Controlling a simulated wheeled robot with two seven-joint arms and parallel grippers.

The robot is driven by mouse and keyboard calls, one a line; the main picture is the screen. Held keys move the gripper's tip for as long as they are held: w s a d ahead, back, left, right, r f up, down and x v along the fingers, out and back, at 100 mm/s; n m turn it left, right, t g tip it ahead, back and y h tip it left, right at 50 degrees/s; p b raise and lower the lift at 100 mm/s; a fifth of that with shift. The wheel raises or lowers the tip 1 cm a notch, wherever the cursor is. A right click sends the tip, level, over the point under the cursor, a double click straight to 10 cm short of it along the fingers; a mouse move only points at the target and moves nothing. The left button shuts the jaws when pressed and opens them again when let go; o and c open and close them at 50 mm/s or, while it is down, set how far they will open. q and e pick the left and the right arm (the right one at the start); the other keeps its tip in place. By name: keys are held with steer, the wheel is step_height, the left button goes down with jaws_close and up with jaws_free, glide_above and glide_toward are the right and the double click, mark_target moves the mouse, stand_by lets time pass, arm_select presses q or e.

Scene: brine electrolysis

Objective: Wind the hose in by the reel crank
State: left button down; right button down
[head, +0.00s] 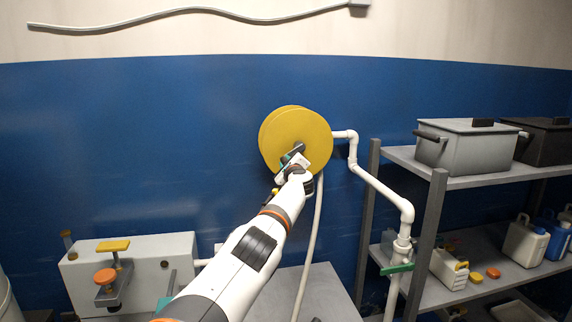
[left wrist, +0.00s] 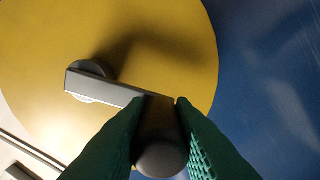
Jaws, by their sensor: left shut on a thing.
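The yellow hose reel (head: 306,132) is mounted on the blue wall in the middle of the head view. Its round face fills much of the left wrist view (left wrist: 165,45). The grey crank arm (left wrist: 98,88) runs from the hub down and right to a dark crank handle (left wrist: 160,150). My left gripper (head: 292,160) is at the reel's front, its green fingers (left wrist: 160,130) closed on the handle from both sides. In the head view the gripper hides most of the crank. The pale hose (head: 313,240) hangs from the reel down past a grey surface. My right gripper is out of view.
White pipe (head: 375,182) with a green-handled valve (head: 397,268) runs right of the reel. A shelf rack (head: 436,215) with a grey lidded bin (head: 462,145) and jugs stands at the right. A white box (head: 150,270) with clamps is at lower left.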

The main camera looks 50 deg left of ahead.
arm_select(q)
steer(key=c, duration=1.2)
jaws_free()
steer(key=shift+c, duration=0.2)
steer(key=shift+d, duration=0.2)
steer(key=shift+s+d+p, duration=0.1)
steer(key=shift+d+p, duration=0.3)
steer(key=shift+p, duration=0.15)
steer(key=b+v, duration=0.2)
steer(key=v, duration=0.9)
steer(key=shift+s+a+f, duration=0.1)
steer(key=shift+f, duration=0.05)
